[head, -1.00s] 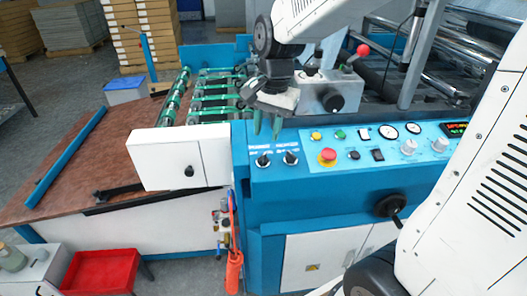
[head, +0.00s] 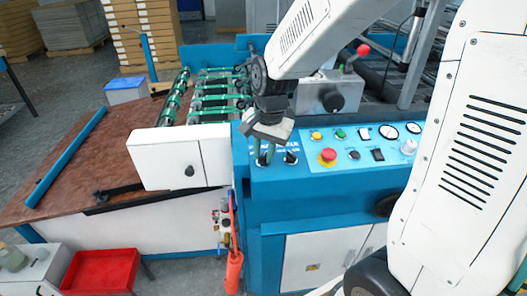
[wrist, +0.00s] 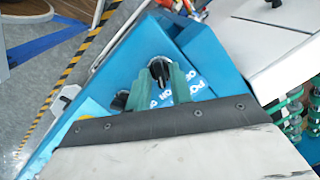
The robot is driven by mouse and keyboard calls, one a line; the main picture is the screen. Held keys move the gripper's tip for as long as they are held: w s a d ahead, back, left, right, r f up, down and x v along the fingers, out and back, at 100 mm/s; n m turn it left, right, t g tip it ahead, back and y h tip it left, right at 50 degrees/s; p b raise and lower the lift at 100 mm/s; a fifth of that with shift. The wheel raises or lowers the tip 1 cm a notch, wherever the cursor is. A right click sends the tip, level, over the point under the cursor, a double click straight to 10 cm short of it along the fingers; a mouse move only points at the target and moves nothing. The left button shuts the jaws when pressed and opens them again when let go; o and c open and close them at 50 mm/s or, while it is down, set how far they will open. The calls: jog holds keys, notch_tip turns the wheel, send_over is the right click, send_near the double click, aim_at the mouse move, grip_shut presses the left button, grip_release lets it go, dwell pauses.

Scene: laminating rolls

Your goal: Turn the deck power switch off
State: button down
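Two black rotary switches sit at the left end of the blue control panel. In the head view, my gripper (head: 264,157) points down over the left switch and largely hides it. The right switch (head: 290,157) stands free beside it. In the wrist view, the left switch's black knob (wrist: 160,70) shows between the tips of my green fingers (wrist: 162,84). The fingers are apart, one on each side of the knob; whether they touch it is unclear. The other knob (wrist: 120,100) is outside the fingers. Blue and white lettering beside the knob is only partly readable.
A red emergency button (head: 327,156) and several small buttons lie right of the switches. A white box (head: 180,158) adjoins the panel's left end. A red-tipped lever (head: 363,50) rises behind the panel. A red tray (head: 101,271) stands lower left.

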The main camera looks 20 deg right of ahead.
aim_at(260, 161)
jog(key=shift+n, duration=0.3)
jog(key=n+h, duration=0.1)
jog(key=n, duration=0.4)
jog(key=shift+w+a+n, duration=0.1)
jog(key=shift+n, duration=0.2)
jog(key=n+h, duration=0.1)
jog(key=n, duration=0.4)
jog(key=shift+a+g, duration=0.1)
jog(key=shift+g, duration=0.2)
jog(key=shift+n, duration=0.3)
jog(key=c, duration=1.5)
grip_release()
jog(key=r, duration=0.7)
jog(key=shift+a+r, duration=0.4)
